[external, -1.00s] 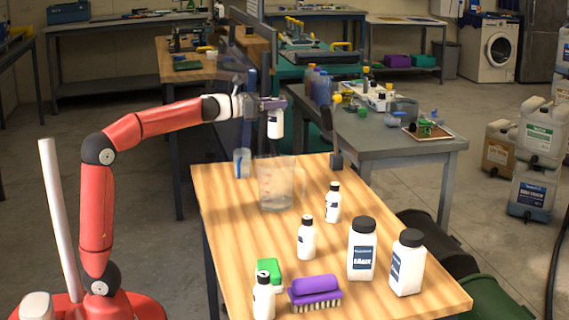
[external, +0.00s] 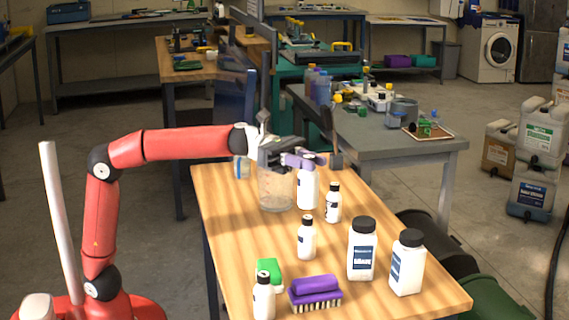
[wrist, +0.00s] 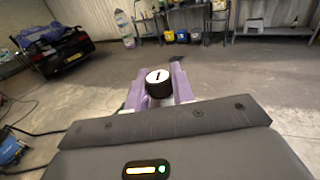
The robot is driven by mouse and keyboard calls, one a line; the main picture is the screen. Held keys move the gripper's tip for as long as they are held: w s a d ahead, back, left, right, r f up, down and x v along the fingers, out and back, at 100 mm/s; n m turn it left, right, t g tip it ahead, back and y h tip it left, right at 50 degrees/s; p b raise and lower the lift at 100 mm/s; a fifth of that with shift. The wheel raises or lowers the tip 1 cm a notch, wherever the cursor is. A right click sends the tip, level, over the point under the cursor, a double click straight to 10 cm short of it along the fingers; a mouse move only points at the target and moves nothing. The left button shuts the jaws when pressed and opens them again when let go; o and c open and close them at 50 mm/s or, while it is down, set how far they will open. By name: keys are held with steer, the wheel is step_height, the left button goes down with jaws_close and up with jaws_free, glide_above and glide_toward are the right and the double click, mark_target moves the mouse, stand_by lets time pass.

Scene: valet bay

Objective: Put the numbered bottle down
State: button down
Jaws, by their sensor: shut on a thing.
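My gripper (external: 302,160) has purple fingers shut on a white bottle (external: 308,189), held upright over the wooden table (external: 228,215). In the wrist view its dark cap (wrist: 158,84) sits between the fingers, with a white top carrying a dark mark like a 1. The fingers hide the cap in the external view. The base is close to the tabletop; I cannot tell whether it touches. Similar small white bottles stand nearby: one just right (external: 333,204), one in front (external: 307,239), one at the front left (external: 263,297).
A clear beaker (external: 276,190) stands just left of the held bottle, partly behind my gripper. Two large dark-capped bottles (external: 362,250) (external: 407,263) stand front right. A green sponge (external: 269,268) and purple brush (external: 315,290) lie in front. The table's left side is clear.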

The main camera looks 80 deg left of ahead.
steer(key=shift+s+d+f+g, duration=0.3)
steer(key=shift+s+d+f, duration=0.1)
steer(key=shift+d+f, duration=0.3)
step_height(320, 180, down, 19)
steer(key=b, duration=0.3)
steer(key=shift+a+r+b, duration=0.15)
steer(key=shift+b, duration=0.2)
steer(key=c, duration=1.6)
jaws_free()
steer(key=shift+f, duration=0.2)
steer(key=shift+c, duration=0.2)
steer(key=o, duration=0.5)
steer(key=shift+c, duration=0.2)
steer(key=shift+r, duration=0.1)
